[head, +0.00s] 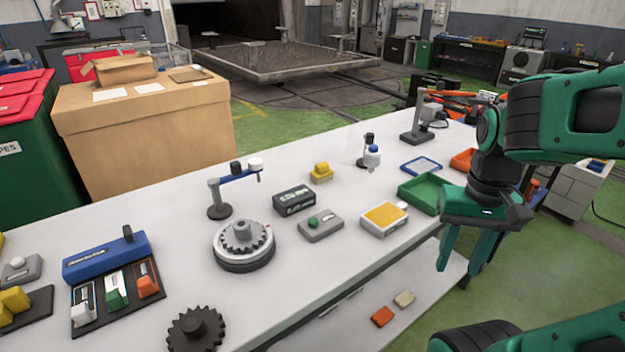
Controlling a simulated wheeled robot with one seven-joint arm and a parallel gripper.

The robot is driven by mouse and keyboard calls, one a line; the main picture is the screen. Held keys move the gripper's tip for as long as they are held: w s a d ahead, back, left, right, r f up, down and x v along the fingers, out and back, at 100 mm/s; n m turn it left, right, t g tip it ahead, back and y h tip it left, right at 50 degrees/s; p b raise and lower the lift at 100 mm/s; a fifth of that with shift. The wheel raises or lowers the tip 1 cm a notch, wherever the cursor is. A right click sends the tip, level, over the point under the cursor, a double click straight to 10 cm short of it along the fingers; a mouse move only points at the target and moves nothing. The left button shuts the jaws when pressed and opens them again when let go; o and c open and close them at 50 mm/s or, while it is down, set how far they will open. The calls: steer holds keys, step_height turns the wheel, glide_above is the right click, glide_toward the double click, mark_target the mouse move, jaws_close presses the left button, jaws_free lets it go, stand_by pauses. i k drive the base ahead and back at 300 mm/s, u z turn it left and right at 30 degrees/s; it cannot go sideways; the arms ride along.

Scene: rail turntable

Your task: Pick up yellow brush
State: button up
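My gripper (461,269) hangs at the right, by the front edge of the white table (330,262). Its two green fingers point down and stand apart, with nothing seen between them. No object is clearly recognisable as a brush. A small yellow object (321,171) sits mid-table, well to the left of my gripper; its shape is too small to tell. A white box with a yellow top (384,217) lies nearer to my gripper. Yellow blocks (14,299) sit at the far left on a dark base.
A green tray (420,194) is just left of my gripper. A round geared turntable (243,246), a black gear (196,330), a dark box (294,200) and a grey block with a green knob (320,225) stand on the table. A lower shelf (365,305) holds small orange and beige pieces.

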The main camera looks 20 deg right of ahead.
mark_target(322, 173)
steer(key=u, duration=2)
steer(key=k, duration=0.85)
steer(key=z, duration=1.5)
steer(key=i, duration=1)
